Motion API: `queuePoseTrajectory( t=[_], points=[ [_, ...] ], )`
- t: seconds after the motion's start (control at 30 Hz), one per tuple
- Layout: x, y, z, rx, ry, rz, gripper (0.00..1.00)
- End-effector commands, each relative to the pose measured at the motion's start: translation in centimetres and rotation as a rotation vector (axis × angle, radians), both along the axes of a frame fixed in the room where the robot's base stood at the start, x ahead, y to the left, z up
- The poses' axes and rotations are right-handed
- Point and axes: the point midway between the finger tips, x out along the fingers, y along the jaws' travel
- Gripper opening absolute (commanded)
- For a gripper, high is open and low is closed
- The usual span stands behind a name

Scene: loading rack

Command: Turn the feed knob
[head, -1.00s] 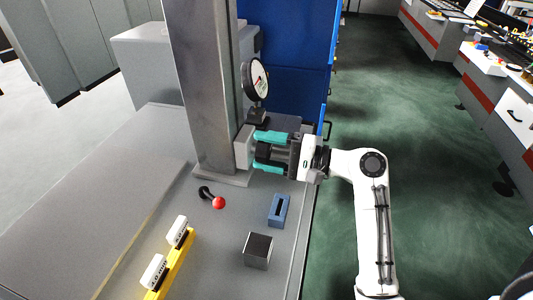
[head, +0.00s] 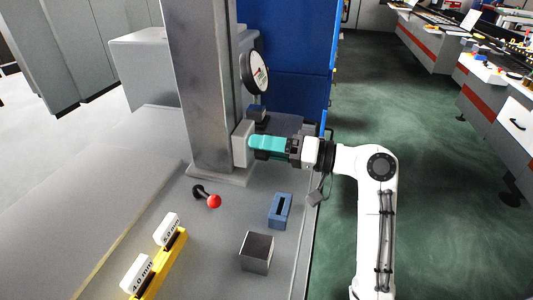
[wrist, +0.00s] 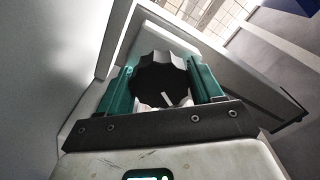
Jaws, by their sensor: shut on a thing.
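The feed knob (wrist: 160,78) is black and scalloped with a white pointer mark, and fills the gap between the teal fingers in the wrist view. It sits on a grey box on the side of the steel column; in the head view my fingers hide it. My gripper (head: 252,146) reaches in from the right, level, with its fingertips at the grey box. In the wrist view my gripper (wrist: 163,88) has one finger on each side of the knob and is shut on it. The white mark points down and slightly right there.
A round dial gauge (head: 254,72) is on the column (head: 205,90) above my gripper.

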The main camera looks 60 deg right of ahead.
Motion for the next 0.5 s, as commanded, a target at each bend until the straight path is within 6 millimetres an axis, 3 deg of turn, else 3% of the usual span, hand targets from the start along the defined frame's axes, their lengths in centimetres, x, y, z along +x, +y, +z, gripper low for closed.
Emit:
queuePoseTrajectory(
  t=[0.5],
  points=[
    [-0.04,0.11,-0.43,-0.123,-0.035,0.006,0.35]
  ],
)
